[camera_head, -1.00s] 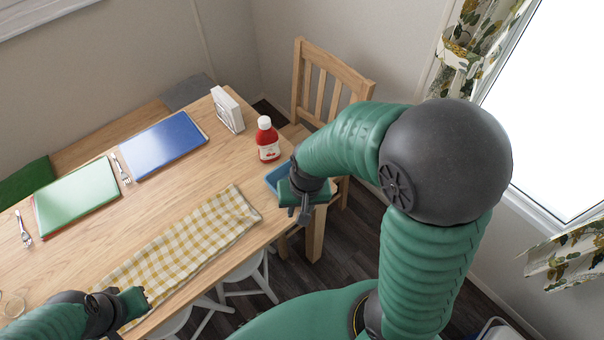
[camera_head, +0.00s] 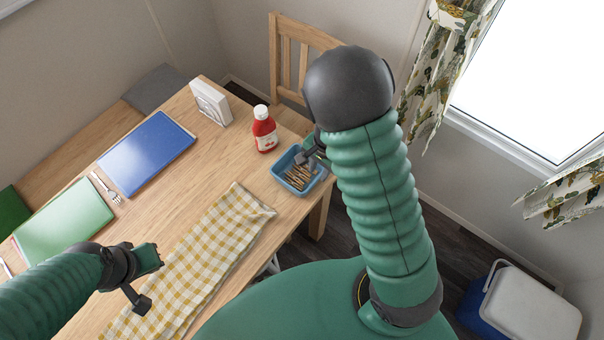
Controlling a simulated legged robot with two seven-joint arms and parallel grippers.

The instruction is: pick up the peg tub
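The peg tub (camera_head: 276,172) is a small blue open tub with wooden pegs inside. It stands upright on the table near its right corner. My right gripper (camera_head: 312,155) is at the tub's far right rim, with a dark finger over or beside that edge. My own arm hides part of this gripper, so I cannot tell its opening or whether it touches the tub. My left gripper (camera_head: 146,280) is open and empty, over the left edge of the checked cloth, well away from the tub.
A red sauce bottle (camera_head: 264,132) stands just behind the tub. A white napkin holder (camera_head: 211,102), a blue mat (camera_head: 147,152) and a green mat (camera_head: 63,222) are farther left. A yellow checked cloth (camera_head: 205,255) lies in front. A cool box (camera_head: 528,305) stands on the floor at right.

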